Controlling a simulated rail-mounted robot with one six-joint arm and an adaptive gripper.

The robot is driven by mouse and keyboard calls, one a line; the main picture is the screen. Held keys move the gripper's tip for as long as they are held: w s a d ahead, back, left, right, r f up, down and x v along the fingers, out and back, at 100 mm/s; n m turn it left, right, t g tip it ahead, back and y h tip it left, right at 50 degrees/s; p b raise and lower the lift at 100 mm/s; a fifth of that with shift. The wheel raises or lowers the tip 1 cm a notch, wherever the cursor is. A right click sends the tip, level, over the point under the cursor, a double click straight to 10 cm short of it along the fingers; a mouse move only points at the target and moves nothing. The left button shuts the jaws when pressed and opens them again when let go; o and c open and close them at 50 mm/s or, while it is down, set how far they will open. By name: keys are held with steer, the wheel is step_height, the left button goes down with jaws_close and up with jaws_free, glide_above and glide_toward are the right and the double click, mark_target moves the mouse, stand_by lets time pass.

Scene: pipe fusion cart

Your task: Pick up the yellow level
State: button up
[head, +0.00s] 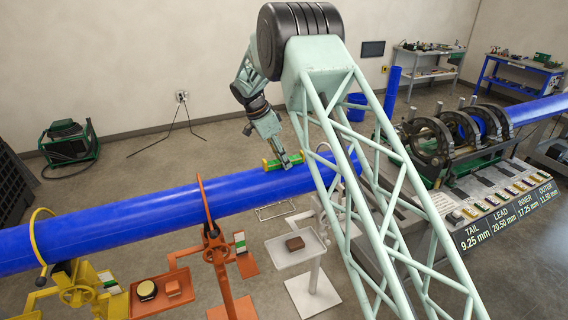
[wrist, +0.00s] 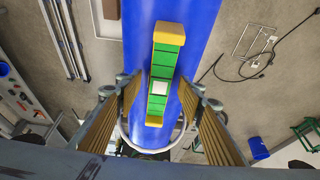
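The level (wrist: 163,58) is a green bar with yellow ends and a pale window. It lies on top of the blue pipe (wrist: 200,30). In the head view the level (head: 274,163) sits on the pipe (head: 130,216) near its right part, partly hidden by my gripper (head: 286,164). In the wrist view my gripper (wrist: 158,108) is open, its two ribbed fingers on either side of the level's nearer part with gaps at both sides. The fingers do not appear to touch the level.
An orange pipe stand (head: 214,240) and a yellow stand (head: 78,290) hold the pipe at the left. The fusion machine (head: 450,140) stands at the right. Open floor lies behind the pipe.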

steer(key=c, duration=1.1)
steer(key=shift+r, duration=0.2)
steer(key=shift+r+b, duration=0.5)
steer(key=shift+r, duration=1.15)
steer(key=s+d+r+b, duration=0.1)
steer(key=s+d+b, duration=0.2)
steer(key=s, duration=1.2)
steer(key=shift+s+r, duration=0.2)
steer(key=shift+s, duration=0.15)
